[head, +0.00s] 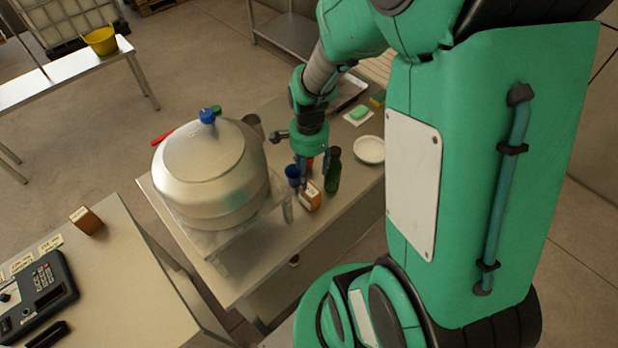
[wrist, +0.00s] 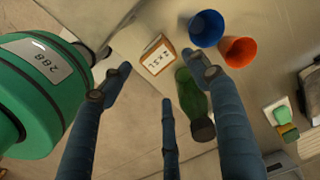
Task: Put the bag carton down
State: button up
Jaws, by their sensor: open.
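A small orange-brown carton with a white labelled top (head: 311,197) stands on the steel table near its front edge, between a blue cup and a green bottle. In the wrist view the carton (wrist: 158,62) shows its label just beyond my spread fingertips. My gripper (head: 302,172) is open and empty above the carton; its three fingers (wrist: 167,84) are apart, with nothing between them. I cannot tell whether a finger touches the carton. A similar brown carton (head: 86,220) stands on the bench at the left.
A large steel vessel (head: 211,172) fills the table's left part. Close to the carton are the blue cup (wrist: 206,28), an orange cup (wrist: 239,51) and the dark green bottle (head: 332,170). A white bowl (head: 369,149) and a green sponge (head: 359,113) lie farther back.

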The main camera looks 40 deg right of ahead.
notch_tip(320, 180, up, 2)
dwell(1.0)
jog(key=w+a+r+n+t+h+b, duration=0.1)
jog(key=w+a+r+n+t+b, duration=0.1)
jog(key=w+r+n, duration=0.3)
jog(key=a+r+n+t+h+b, duration=0.1)
jog(key=a+r+n+t+b, duration=0.15)
jog(key=r, duration=0.45)
jog(key=w+a+r+n+t+b, duration=0.2)
jog(key=w+a+r+n, duration=0.1)
jog(key=r, duration=0.3)
jog(key=s+a+r+n+y+p, duration=0.2)
jog(key=s+a+r+n, duration=0.2)
jog(key=s+a+n, duration=0.3)
jog(key=s+a+g, duration=0.1)
jog(key=s+a, duration=0.4)
jog(key=s, duration=0.3)
jog(key=shift+s+p, duration=0.3)
